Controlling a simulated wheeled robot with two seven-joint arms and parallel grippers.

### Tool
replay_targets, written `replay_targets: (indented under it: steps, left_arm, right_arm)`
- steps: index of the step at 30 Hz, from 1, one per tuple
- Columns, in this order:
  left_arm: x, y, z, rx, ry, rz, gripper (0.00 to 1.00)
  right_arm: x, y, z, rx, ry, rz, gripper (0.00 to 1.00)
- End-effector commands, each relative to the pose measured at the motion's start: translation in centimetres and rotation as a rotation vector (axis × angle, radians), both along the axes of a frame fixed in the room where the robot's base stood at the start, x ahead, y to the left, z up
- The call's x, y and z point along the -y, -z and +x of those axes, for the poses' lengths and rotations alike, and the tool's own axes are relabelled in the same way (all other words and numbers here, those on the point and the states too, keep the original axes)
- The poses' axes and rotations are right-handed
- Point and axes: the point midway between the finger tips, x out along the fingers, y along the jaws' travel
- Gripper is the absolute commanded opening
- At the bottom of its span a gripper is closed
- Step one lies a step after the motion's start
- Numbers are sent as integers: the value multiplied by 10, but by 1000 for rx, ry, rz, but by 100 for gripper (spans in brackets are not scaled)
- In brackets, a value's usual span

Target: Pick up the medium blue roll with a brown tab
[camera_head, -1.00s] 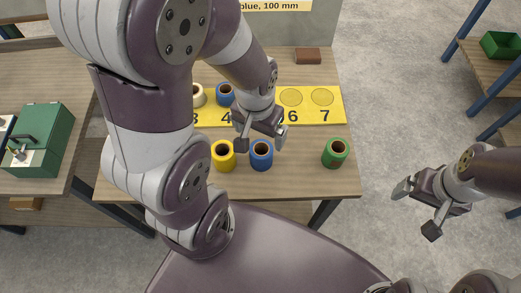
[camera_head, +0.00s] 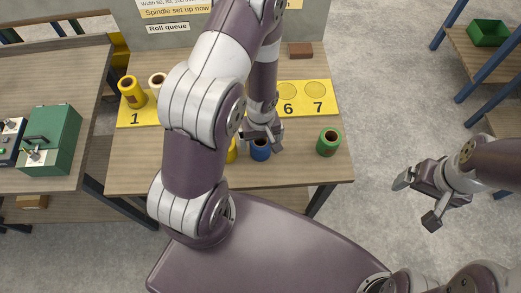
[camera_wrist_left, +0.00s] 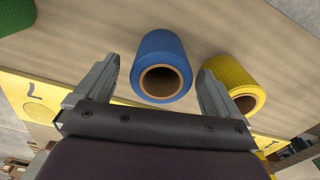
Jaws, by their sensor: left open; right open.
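A blue roll (camera_head: 260,151) stands upright on the table, partly hidden by my left gripper (camera_head: 262,133) just above it. In the left wrist view the blue roll (camera_wrist_left: 160,62) shows its brown core and lies between the open fingers (camera_wrist_left: 158,78), apart from both. I see no tab on it, and its size class cannot be told. A yellow roll (camera_wrist_left: 238,82) stands close beside it, just outside the right finger. My right gripper (camera_head: 418,202) is open and empty over the floor, right of the table.
A green roll (camera_head: 328,142) stands to the right of the blue roll. Behind is a numbered yellow board (camera_head: 303,100) with empty places 6 and 7. A yellow roll (camera_head: 132,92) and a white roll (camera_head: 157,83) stand at its left. A brown block (camera_head: 300,50) lies behind.

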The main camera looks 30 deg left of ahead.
Motion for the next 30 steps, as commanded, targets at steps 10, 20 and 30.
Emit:
replay_targets:
  steps: [10,20,30]
  left_arm:
    - [-1,48,-1,0,-1,0,97]
    - [-1,46,-1,-1,0,0,41]
    - [-1,43,-1,-1,0,0,35]
  right_arm:
    - [0,35,0,0,0,0,93]
    - [0,33,0,0,0,0,93]
    - [0,31,0,0,0,0,93]
